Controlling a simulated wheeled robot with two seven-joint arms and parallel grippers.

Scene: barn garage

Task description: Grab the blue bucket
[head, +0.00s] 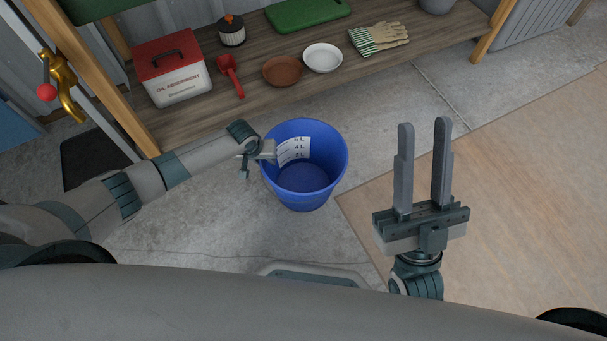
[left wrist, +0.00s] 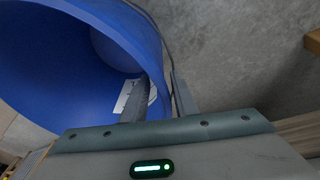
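The blue bucket (head: 306,182) stands upright on the concrete floor, its open top facing up and a white measuring label on its inner wall. It also fills the upper left of the left wrist view (left wrist: 60,75). My left gripper (head: 267,150) is at the bucket's left rim. In the left wrist view, my left gripper's fingers (left wrist: 163,85) straddle the bucket wall, one inside and one outside. A gap shows between them, so it looks open around the rim. My right gripper (head: 424,128) is open and empty, to the right of the bucket.
A wooden shelf (head: 210,118) behind the bucket holds a red-lidded box (head: 178,85), a red scoop (head: 230,75), a brown bowl (head: 282,71), a white bowl (head: 323,58) and gloves (head: 380,38). A wooden board floor (head: 520,190) lies to the right. Concrete around the bucket is clear.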

